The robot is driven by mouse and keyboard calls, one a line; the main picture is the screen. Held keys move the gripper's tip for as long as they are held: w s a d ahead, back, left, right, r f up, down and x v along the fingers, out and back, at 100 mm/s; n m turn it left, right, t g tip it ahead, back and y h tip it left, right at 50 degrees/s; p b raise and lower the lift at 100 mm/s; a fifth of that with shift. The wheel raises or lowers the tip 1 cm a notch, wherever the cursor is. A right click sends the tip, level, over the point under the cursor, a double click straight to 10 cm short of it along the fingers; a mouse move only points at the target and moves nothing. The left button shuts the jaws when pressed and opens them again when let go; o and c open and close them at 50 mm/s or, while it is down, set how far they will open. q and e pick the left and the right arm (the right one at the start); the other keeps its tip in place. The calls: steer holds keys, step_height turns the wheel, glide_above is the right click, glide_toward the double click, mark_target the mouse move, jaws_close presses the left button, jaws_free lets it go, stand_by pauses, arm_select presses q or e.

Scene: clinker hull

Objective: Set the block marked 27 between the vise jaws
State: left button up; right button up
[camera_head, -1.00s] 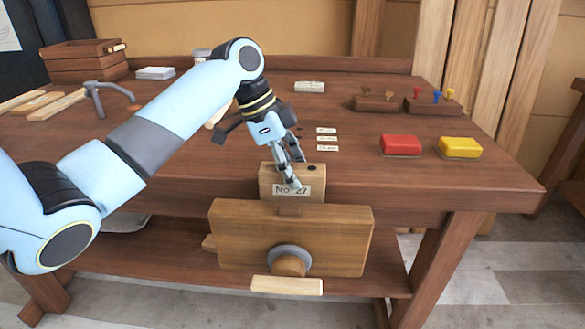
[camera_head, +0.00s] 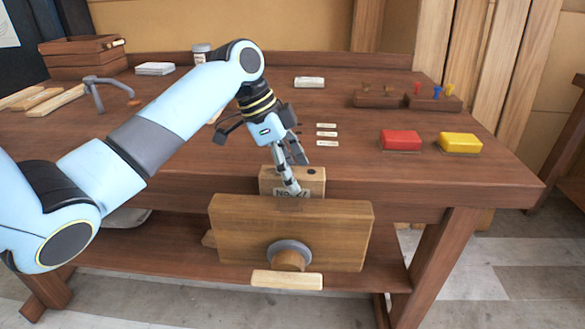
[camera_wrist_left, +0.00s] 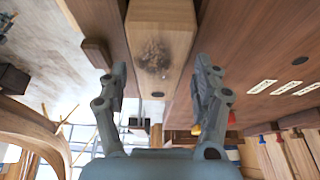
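The light wooden block marked 27 (camera_head: 315,184) stands upright in the gap between the vise's thick front jaw (camera_head: 240,225) and the bench edge. The front jaw hides the lower part of its label. I cannot tell whether the jaws touch it. My left gripper (camera_head: 294,176) is over the block, fingers spread. In the left wrist view, the block's top (camera_wrist_left: 160,22) with a dark patch and small hole lies between the separated fingertips (camera_wrist_left: 160,82), with gaps on both sides. My right gripper is not in view.
The bench top (camera_head: 370,175) is clear around the vise. Three small labels (camera_head: 327,133) lie behind it. A red block (camera_head: 401,140) and a yellow block (camera_head: 460,143) sit to the right. A clamp-like tool (camera_head: 100,92) and wood strips are at the left.

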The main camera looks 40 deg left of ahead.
arm_select(q)
steer(key=v, duration=1.3)
steer(key=shift+d+r, duration=0.2)
